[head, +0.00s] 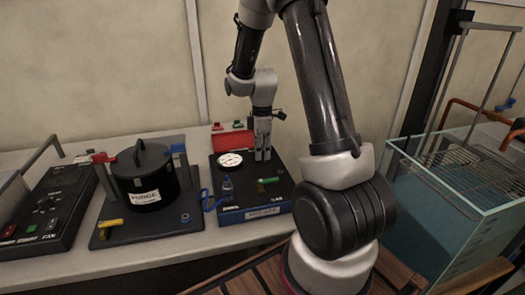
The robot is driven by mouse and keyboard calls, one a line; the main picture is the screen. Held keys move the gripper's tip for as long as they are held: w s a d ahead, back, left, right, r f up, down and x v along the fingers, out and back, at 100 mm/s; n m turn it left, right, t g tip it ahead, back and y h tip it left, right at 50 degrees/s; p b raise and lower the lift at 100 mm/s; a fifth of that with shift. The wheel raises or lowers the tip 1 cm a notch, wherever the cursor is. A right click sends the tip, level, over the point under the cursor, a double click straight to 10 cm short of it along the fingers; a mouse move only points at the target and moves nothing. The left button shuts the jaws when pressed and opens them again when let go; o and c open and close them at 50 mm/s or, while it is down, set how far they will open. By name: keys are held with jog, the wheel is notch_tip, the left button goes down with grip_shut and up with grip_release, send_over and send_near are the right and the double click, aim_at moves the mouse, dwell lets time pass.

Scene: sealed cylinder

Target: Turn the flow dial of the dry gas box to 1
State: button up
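The dry gas box (236,199) is a dark box with blue trim and a white front label too small to read. It stands on the bench in the middle of the head view. A round white dial face (230,160) with dark marks is on its top at the back left; its reading is too small to tell. My gripper (262,157) points straight down over the back right of the top, just right of the white face. Its fingers are close together and low. Whether they hold a knob, or touch the top, I cannot tell. No separate flow dial can be made out.
A lidded black pot (144,178) stands left, a switch panel (45,215) farther left. A glass tank (450,205) is right.

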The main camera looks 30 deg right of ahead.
aim_at(263, 153)
jog(key=shift+o, duration=0.2)
notch_tip(263, 153, up, 12)
dwell(0.5)
dwell(0.4)
jog(key=s+a+r+m+t, duration=0.1)
jog(key=s+r+m, duration=0.2)
jog(key=s, duration=0.5)
jog(key=s+a+r+m+t, duration=0.2)
jog(key=s+r+m, duration=0.2)
jog(key=s, duration=0.4)
jog(key=s+a+r+m+t, duration=0.1)
jog(key=s+r+m, duration=0.3)
jog(key=s, duration=0.4)
jog(key=shift+a+r+m, duration=0.15)
jog(key=shift+a+m, duration=0.35)
jog(key=shift+m, duration=0.4)
